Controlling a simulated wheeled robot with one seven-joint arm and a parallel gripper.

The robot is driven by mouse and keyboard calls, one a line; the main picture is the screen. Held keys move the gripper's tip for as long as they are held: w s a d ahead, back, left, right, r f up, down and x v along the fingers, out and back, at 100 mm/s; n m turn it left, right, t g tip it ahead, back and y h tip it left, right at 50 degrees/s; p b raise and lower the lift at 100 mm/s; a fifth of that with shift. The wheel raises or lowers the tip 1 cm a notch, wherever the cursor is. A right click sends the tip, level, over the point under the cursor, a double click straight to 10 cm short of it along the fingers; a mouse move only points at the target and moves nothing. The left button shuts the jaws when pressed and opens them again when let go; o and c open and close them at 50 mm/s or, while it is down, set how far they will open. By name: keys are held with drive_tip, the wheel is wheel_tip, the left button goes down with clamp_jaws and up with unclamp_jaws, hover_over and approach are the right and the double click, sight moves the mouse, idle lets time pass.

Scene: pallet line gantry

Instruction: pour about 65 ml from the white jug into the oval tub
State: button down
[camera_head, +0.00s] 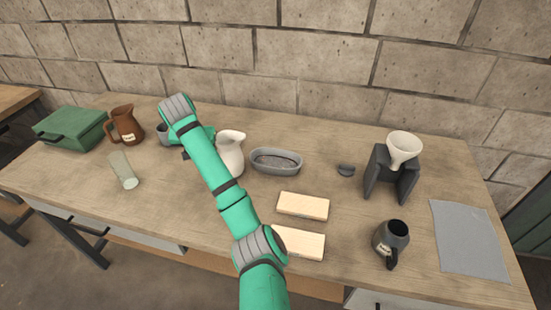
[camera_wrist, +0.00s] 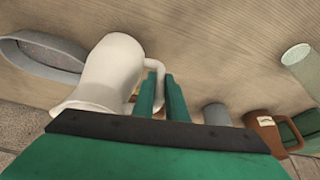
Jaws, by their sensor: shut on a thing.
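The white jug (camera_head: 231,152) stands upright on the wooden table, partly behind my green arm in the head view. In the wrist view the white jug (camera_wrist: 112,75) shows with its handle between the fingers of my gripper (camera_wrist: 163,95), which is shut on that handle. In the head view my gripper is mostly hidden behind my arm. The grey oval tub (camera_head: 276,161) sits just right of the jug, apart from it. It also shows at the left of the wrist view (camera_wrist: 40,58). I cannot tell the liquid level in the jug.
Left of my arm are a green box (camera_head: 72,130), a brown jug (camera_head: 127,125), a grey cup (camera_head: 163,135) and a clear glass (camera_head: 123,170). Right are two wooden blocks (camera_head: 303,206), a white funnel (camera_head: 404,148) on a dark stand (camera_head: 391,176), a dark mug (camera_head: 391,240) and a grey mat (camera_head: 468,238).

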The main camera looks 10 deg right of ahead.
sight(223, 138)
drive_tip(key=shift+d+r, duration=0.1)
drive_tip(key=shift+r, duration=0.05)
drive_tip(key=shift+d+r+y, duration=0.55)
drive_tip(key=shift+r+y, duration=0.35)
drive_tip(key=d+r+y, duration=0.1)
drive_tip(key=d+r+m+y, duration=0.1)
drive_tip(key=d+y, duration=0.1)
drive_tip(key=shift+w+d+r, duration=0.1)
drive_tip(key=shift+d+r, duration=0.05)
drive_tip(key=shift+r, duration=0.25)
drive_tip(key=shift+d+r+y, duration=0.25)
drive_tip(key=shift+d+y, duration=0.3)
drive_tip(key=shift+d+r+y, duration=0.25)
drive_tip(key=shift+d+y, duration=0.3)
drive_tip(key=shift+w+d+r+m+y, duration=0.1)
drive_tip(key=shift+d+m+y, duration=0.35)
drive_tip(key=shift+y, duration=0.15)
drive_tip(key=shift+d+y, duration=0.1)
drive_tip(key=shift+y, duration=0.3)
drive_tip(key=shift+d+r+y, duration=0.1)
drive_tip(key=shift+d+y, duration=0.35)
drive_tip(key=shift+y, duration=0.05)
